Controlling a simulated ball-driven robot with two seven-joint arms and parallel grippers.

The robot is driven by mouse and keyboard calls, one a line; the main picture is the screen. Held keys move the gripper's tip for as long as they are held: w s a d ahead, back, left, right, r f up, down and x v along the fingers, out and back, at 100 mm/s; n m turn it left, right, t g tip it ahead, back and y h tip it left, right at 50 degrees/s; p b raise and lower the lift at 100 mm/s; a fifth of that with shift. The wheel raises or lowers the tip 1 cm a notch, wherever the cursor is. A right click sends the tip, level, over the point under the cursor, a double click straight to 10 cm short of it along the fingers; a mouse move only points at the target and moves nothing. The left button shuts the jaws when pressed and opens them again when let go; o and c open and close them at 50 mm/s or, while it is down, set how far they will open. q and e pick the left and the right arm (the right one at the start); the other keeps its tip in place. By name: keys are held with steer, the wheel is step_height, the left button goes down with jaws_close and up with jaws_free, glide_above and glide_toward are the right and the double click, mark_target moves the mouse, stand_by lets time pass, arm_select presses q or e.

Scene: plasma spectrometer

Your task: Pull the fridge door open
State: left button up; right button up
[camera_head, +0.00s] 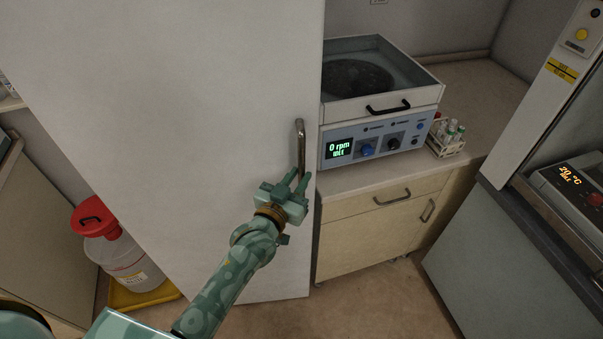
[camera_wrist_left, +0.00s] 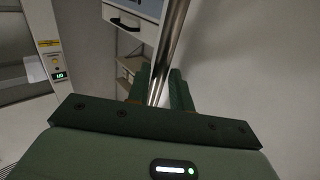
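The fridge door (camera_head: 190,110) is a large plain pale panel filling the left and middle of the head view. Its metal bar handle (camera_head: 300,140) stands upright near the door's right edge. My left gripper (camera_head: 297,180) is at the lower part of the handle. In the left wrist view the handle (camera_wrist_left: 172,38) runs down between the two green fingers (camera_wrist_left: 160,88), which sit close on either side of it and look shut on it. The fridge's inside does not show. My right gripper is in neither view.
Right of the door, a centrifuge (camera_head: 375,135) reading 0 rpm and a tube rack (camera_head: 447,138) stand on a counter with a wooden cabinet (camera_head: 385,230). A red-lidded container (camera_head: 125,262) stands in a yellow tray at the lower left. Some floor (camera_head: 370,300) is clear.

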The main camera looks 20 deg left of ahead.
arm_select(q)
steer(key=shift+w+d, duration=0.15)
steer(key=shift+w, duration=0.8)
jaws_close()
steer(key=shift+s, duration=0.15)
